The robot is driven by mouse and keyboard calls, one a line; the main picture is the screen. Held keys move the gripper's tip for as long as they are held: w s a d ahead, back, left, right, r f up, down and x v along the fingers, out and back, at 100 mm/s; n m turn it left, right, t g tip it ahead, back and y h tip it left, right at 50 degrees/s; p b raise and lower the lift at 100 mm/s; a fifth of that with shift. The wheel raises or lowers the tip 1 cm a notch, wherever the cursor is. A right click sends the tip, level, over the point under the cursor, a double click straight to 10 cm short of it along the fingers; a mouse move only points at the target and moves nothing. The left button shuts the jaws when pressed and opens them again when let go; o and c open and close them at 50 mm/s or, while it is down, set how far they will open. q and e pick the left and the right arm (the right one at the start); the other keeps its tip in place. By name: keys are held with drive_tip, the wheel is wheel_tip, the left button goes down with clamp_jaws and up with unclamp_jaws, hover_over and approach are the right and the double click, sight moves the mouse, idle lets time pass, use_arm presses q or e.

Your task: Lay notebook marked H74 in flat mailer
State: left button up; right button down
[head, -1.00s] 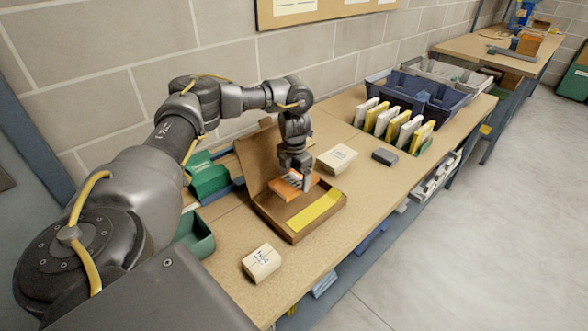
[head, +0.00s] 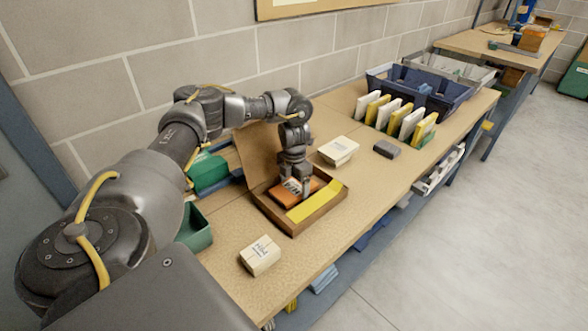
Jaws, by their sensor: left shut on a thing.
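An open brown flat mailer (head: 321,217) lies on the bench, its lid (head: 256,152) raised at the back. A yellow strip (head: 317,201) lies along its front right side. My left gripper (head: 298,188) points down into the mailer and is shut on an orange notebook (head: 284,196) with a pale label. The notebook looks low, inside the mailer's walls; I cannot tell whether it touches the bottom. Its label is too small to read, and the fingers hide part of it. My right gripper is not in view.
A cream block with dark lettering (head: 260,256) lies in front of the mailer, and another pale block (head: 338,151) behind it to the right. A dark grey block (head: 387,149), upright white and yellow items (head: 398,119) and blue bins (head: 443,96) stand farther right. Green bins (head: 196,228) are at left.

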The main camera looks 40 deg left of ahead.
use_arm(q)
drive_tip(key=o, duration=1)
drive_tip(key=shift+r, duration=0.55)
wheel_tip(320, 180, up, 10)
drive_tip(key=p, duration=0.1)
drive_tip(key=shift+f, duration=0.15)
